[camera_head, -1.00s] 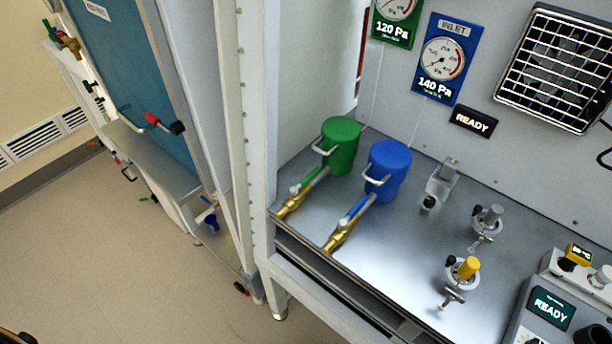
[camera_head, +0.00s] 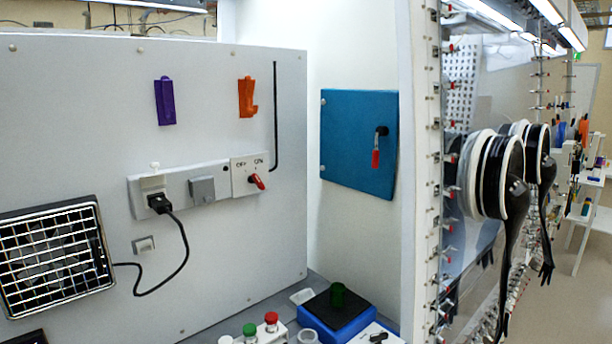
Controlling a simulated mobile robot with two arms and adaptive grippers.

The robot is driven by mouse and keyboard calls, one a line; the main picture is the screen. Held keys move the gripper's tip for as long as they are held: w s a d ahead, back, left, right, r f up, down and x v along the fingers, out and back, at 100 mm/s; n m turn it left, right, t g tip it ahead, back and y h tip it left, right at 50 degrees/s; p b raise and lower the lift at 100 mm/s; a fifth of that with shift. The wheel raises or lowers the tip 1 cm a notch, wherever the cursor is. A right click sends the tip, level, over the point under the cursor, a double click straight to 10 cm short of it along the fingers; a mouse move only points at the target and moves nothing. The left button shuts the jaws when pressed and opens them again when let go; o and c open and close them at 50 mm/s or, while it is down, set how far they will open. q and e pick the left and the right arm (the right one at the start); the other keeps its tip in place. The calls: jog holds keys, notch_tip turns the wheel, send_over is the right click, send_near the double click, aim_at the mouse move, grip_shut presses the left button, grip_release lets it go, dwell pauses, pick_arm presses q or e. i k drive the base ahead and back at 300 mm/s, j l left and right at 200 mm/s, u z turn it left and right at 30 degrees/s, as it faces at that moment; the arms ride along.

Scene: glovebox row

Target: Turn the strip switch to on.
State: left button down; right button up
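The strip switch (camera_head: 257,181) is a small red turning handle on the pale plate at the right end of a white power strip (camera_head: 203,190) on the grey back panel. Its plate has small labels that look like OFF at left and ON at right. The handle lies tilted, with one end to the lower right; I cannot tell which setting it is at. A black plug (camera_head: 159,203) is in the strip's left socket, and a grey cover (camera_head: 202,190) sits in the middle. Neither of my grippers is in view.
A fan grille (camera_head: 58,255) joins the plug by a black cable (camera_head: 182,262). A blue door (camera_head: 358,145) with a red handle is on the side wall. Black gloves (camera_head: 503,175) hang at the right. A blue device (camera_head: 335,318) and several bottles stand below the panel.

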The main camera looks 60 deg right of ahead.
aim_at(255, 177)
jog(key=z, duration=1.5)
